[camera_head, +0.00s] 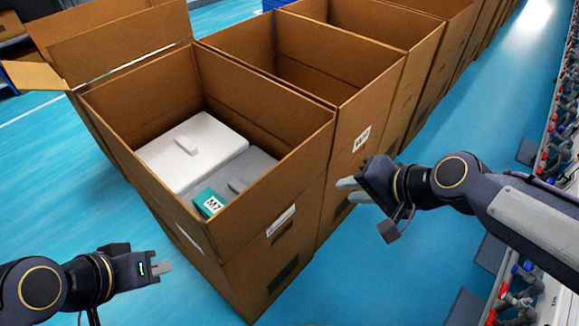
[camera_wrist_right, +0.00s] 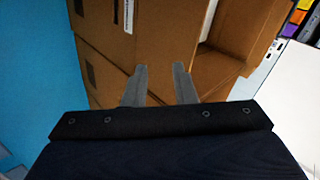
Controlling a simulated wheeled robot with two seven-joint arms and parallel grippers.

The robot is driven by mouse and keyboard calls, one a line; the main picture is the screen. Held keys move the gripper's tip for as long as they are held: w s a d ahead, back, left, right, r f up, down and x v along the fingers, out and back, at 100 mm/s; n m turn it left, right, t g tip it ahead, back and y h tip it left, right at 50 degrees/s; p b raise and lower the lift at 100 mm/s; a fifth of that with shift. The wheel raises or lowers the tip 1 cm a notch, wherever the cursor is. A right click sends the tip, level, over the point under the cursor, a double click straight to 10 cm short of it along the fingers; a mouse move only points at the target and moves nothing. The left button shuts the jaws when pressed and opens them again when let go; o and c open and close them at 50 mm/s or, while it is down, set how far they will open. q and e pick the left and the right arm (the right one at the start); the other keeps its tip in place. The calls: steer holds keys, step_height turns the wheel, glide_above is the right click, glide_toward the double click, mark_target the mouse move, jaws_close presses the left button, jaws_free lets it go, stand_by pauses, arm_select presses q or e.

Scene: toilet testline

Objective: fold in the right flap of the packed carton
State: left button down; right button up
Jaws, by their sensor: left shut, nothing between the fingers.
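The packed carton (camera_head: 190,226) stands open at the front of the row in the head view. It holds a white lidded item (camera_head: 192,150) and a teal box marked M7 (camera_head: 209,202). Its right side (camera_head: 290,190) stands upright; I cannot tell where the right flap begins. My right gripper (camera_head: 350,191) is open and empty, to the right of the cartons and apart from the packed one. Its two spread fingers show in the right wrist view (camera_wrist_right: 160,88), before brown cardboard. My left gripper (camera_head: 163,267) is shut and empty, left of the carton's lower front.
More open cartons (camera_head: 345,55) stand close behind in a row. Raised cardboard panels (camera_head: 120,40) rise at the back left. A line of red and blue fittings (camera_head: 560,150) runs along the right edge. The blue floor (camera_head: 370,270) is clear between.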

steer(key=w+a, duration=0.1)
steer(key=w+a+m, duration=0.1)
steer(key=w, duration=0.1)
steer(key=w+a+f+m, duration=0.1)
steer(key=shift+w+y, duration=0.3)
steer(key=shift+w, duration=0.1)
jaws_close()
glide_toward(282, 168)
steer(key=x, duration=0.4)
steer(key=shift+a+f, duration=0.15)
steer(key=shift+f, duration=0.3)
steer(key=shift+w+a+f, duration=0.1)
steer(key=shift+w+a, duration=0.3)
